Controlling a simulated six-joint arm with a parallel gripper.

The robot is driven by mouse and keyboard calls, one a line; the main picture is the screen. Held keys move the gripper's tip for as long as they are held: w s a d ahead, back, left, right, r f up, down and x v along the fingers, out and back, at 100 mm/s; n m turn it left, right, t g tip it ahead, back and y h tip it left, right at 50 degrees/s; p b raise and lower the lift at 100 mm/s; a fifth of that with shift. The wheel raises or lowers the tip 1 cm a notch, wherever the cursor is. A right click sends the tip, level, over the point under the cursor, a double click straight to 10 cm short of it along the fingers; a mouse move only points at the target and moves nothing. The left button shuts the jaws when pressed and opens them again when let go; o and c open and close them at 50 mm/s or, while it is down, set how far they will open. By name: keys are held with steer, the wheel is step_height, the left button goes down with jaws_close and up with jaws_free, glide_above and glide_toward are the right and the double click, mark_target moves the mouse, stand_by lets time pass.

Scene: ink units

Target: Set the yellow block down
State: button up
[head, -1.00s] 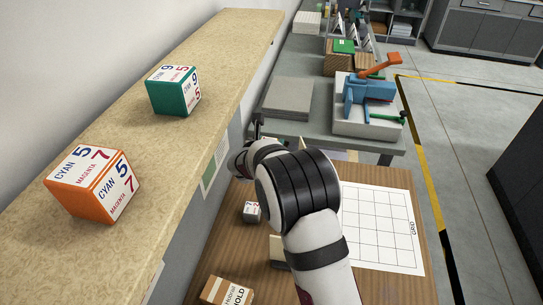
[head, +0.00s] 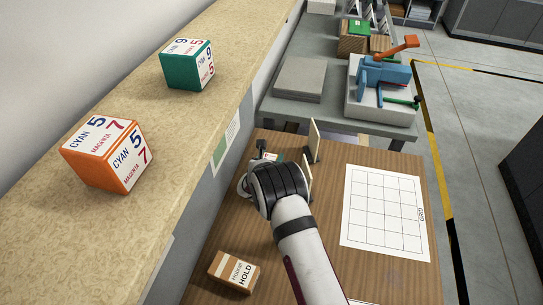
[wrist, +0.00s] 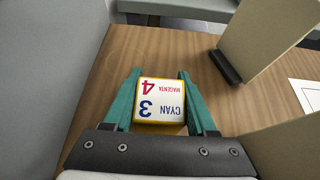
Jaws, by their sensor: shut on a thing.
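The yellow block (wrist: 160,103) is in the wrist view, its upper face a white label reading CYAN 3 and MAGENTA 4, with yellow at its edges. My gripper (wrist: 158,77) is shut on it, one green finger on each side. Brown wood table shows around the block; I cannot tell whether it touches the wood. In the head view my wrist is over the far left part of the wooden table (head: 330,235) and largely hides the fingers and block.
Two upright beige panels stand close to the right of my gripper, the farther one (head: 314,140) with a dark foot (wrist: 228,68). A HOLD box (head: 233,271) lies at the front left. A white grid sheet (head: 385,212) lies clear at right. The ledge holds orange (head: 106,155) and green (head: 188,65) cubes.

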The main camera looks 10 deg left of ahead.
steer(key=shift+f, duration=0.55)
steer(key=o, duration=0.9)
steer(key=shift+s, duration=0.1)
steer(key=o, duration=0.5)
steer(key=shift+f, duration=0.2)
steer(key=shift+c, duration=0.2)
steer(key=v, duration=0.2)
steer(key=r+v, duration=0.1)
steer(key=v, duration=0.5)
steer(key=shift+w+r, duration=0.2)
steer(key=shift+w, duration=0.05)
steer(key=shift+w+r, duration=0.1)
